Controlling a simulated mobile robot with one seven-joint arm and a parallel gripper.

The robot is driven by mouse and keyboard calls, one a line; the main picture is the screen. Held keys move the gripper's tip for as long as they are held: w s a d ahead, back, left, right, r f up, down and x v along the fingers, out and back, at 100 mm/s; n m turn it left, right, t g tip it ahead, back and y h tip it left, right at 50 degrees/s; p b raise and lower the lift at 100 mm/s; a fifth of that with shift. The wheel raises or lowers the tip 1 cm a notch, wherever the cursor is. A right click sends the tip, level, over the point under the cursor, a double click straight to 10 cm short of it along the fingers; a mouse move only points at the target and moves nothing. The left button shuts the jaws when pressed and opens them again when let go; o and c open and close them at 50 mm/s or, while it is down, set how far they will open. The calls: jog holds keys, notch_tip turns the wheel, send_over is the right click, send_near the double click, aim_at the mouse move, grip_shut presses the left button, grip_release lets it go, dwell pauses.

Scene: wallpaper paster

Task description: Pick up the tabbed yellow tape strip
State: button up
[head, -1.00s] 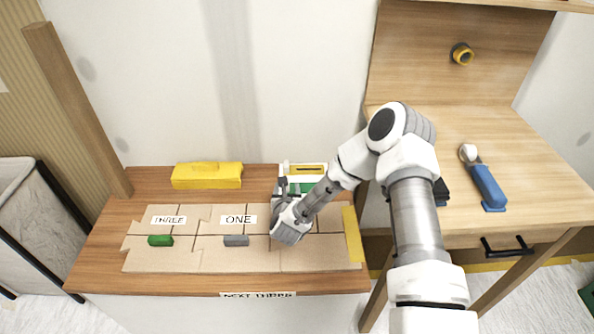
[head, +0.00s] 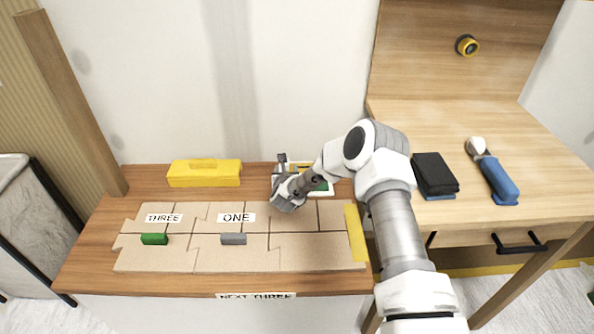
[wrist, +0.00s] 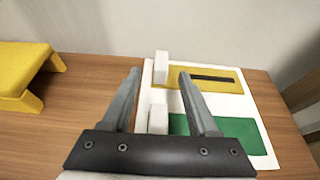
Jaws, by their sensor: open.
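The yellow tape strip (wrist: 225,88) lies on a white board (wrist: 251,106), with a dark bar along it and an upright white tab (wrist: 161,67) at its left end. My gripper (wrist: 160,74) is open and empty. In the wrist view its two fingers frame the white tab, one on each side; I cannot tell how high they are above it. In the head view my gripper (head: 281,160) is at the back of the wooden worktop, and my arm hides part of the board.
A green strip (wrist: 235,132) with its own white tab (wrist: 158,118) lies on the board, nearer. A yellow block (head: 204,174) stands to the left. Cardboard-coloured panels (head: 190,258) with green (head: 154,239) and grey (head: 233,239) pieces lie in front. The wall is close behind.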

jog(key=shift+x, duration=0.85)
grip_shut()
